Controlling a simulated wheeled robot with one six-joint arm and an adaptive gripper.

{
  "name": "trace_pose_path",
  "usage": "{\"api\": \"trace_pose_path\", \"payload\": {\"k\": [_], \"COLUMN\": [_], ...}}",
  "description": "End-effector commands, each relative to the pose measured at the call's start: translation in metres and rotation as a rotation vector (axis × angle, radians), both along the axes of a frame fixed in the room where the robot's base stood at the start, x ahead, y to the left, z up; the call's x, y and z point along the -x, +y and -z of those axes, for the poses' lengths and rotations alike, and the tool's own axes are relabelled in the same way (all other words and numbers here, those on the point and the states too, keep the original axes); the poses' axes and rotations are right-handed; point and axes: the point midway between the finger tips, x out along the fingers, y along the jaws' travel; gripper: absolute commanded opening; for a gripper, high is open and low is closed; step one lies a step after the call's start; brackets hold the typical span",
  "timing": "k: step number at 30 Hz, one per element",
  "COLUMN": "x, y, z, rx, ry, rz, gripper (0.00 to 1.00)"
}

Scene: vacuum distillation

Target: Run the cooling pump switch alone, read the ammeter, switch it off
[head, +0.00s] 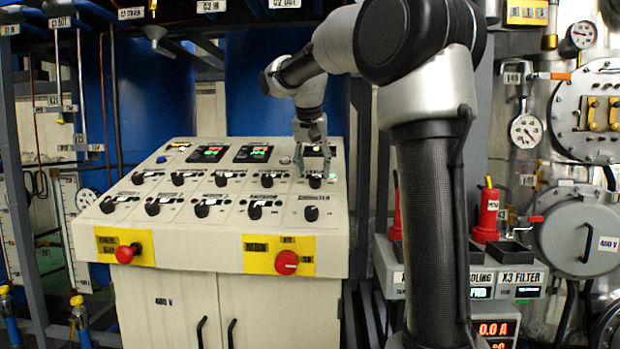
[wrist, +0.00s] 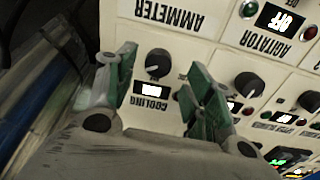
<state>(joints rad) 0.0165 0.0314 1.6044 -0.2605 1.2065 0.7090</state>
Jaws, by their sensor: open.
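The cooling switch is a black knob (wrist: 158,63) with an upside-down COOLING label below it in the wrist view. In the head view the knob (head: 315,182) sits at the right of the console's upper knob row. My gripper (wrist: 160,74) is open, its green-padded fingertips on either side of this knob; I cannot tell whether they touch it. In the head view my gripper (head: 313,160) hangs over that corner of the console. An AMMETER label (wrist: 175,14) shows in the wrist view. A red readout (head: 494,328) at the lower right shows 0.0 A.
Two red emergency buttons (head: 287,262) (head: 127,253) stick out in front. Red bottles (head: 489,212) stand on the right bench.

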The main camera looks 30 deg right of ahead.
Motion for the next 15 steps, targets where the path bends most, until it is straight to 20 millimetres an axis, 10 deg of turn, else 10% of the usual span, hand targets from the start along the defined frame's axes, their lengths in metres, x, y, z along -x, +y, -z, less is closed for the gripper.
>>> {"api": "trace_pose_path", "payload": {"k": [15], "x": [-0.01], "y": [-0.009], "z": [0.032], "rx": [0.0], "ry": [-0.001], "rz": [-0.001], "gripper": [0.53]}}
